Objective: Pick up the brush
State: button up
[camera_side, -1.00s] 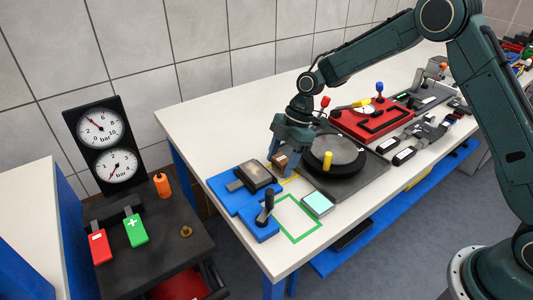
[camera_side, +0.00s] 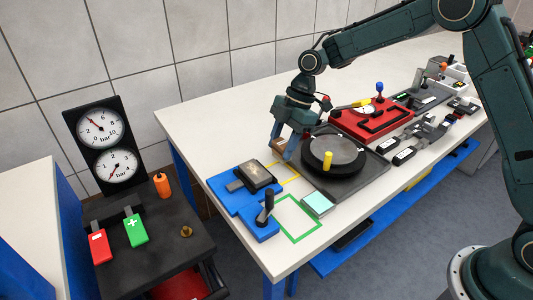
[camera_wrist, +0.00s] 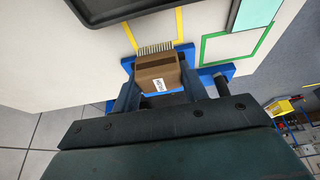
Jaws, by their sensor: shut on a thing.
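The brush is a brown block with a row of pale bristles and a small white label; it shows clearly in the wrist view (camera_wrist: 158,75). My gripper (camera_wrist: 157,82) has one blue finger on each side of the block and is shut on it. In the side view my gripper (camera_side: 282,145) hangs over the bench behind the yellow outline (camera_side: 291,173), with the brush (camera_side: 278,145) partly hidden between the fingers. The brush appears just above the bench top, but the exact gap is hard to tell.
A blue base (camera_side: 231,195) with a dark block and black lever stands in front of my gripper. A black turntable (camera_side: 342,183) is close on the right. A green outline (camera_side: 290,238) and a cyan pad (camera_side: 318,204) are near the front edge. A red device (camera_side: 349,121) lies beyond.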

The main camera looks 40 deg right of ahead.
aim_at(282, 142)
notch_tip(282, 142, up, 15)
dwell(0.4)
dwell(0.4)
jog(key=o, duration=0.4)
jog(key=shift+c, duration=1.4)
jog(key=w+a+f, duration=0.4)
jog(key=a+f, duration=0.3)
jog(key=f, duration=0.1)
jog(key=shift+w+a, duration=0.15)
jog(key=shift+a, duration=0.2)
